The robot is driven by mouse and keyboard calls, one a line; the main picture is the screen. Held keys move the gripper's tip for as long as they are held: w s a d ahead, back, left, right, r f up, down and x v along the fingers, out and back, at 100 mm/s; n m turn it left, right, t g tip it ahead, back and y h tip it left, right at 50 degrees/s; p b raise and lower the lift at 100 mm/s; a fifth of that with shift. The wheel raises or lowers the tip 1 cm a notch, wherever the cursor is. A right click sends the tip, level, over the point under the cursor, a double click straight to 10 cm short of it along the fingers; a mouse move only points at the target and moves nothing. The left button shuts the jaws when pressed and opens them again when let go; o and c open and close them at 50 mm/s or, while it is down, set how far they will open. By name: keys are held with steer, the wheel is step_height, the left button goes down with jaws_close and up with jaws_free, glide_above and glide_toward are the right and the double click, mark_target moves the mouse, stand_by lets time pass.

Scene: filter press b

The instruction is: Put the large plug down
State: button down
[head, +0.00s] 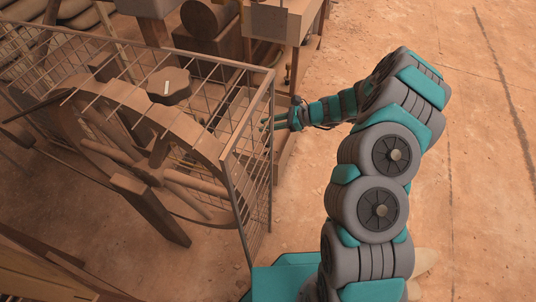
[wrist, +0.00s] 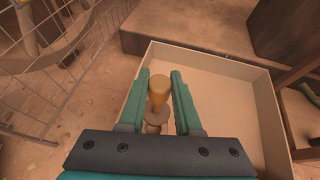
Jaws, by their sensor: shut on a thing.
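In the wrist view the large plug (wrist: 158,90) is a brass-coloured round piece with a paler, wider part nearer my palm. It sits between the two teal fingers of my gripper (wrist: 160,74), which is shut on it. A shallow pale box (wrist: 262,95) lies under and beyond the fingers, and the plug shows over its left part. I cannot tell whether the plug touches the box floor. In the head view my gripper (head: 272,122) is beside the wire cage, partly behind its mesh, and the plug cannot be made out.
A wire mesh cage (head: 255,165) around a large wheel (head: 105,140) stands left of my arm; its mesh (wrist: 75,70) is also at the left of the wrist view. A dark block (wrist: 285,28) stands beyond the box. Open dusty floor (head: 480,200) lies to the right.

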step_height(320, 180, down, 9)
steer(key=shift+f+b, duration=0.2)
steer(key=shift+b, duration=0.35)
steer(key=shift+f, duration=0.15)
steer(key=c, duration=0.6)
jaws_free()
steer(key=shift+d+r, duration=0.3)
steer(key=p+v, duration=0.1)
steer(key=v, duration=1)
steer(key=shift+s+d+p, duration=0.15)
steer(key=shift+d+p, duration=0.05)
steer(key=shift+p, duration=0.1)
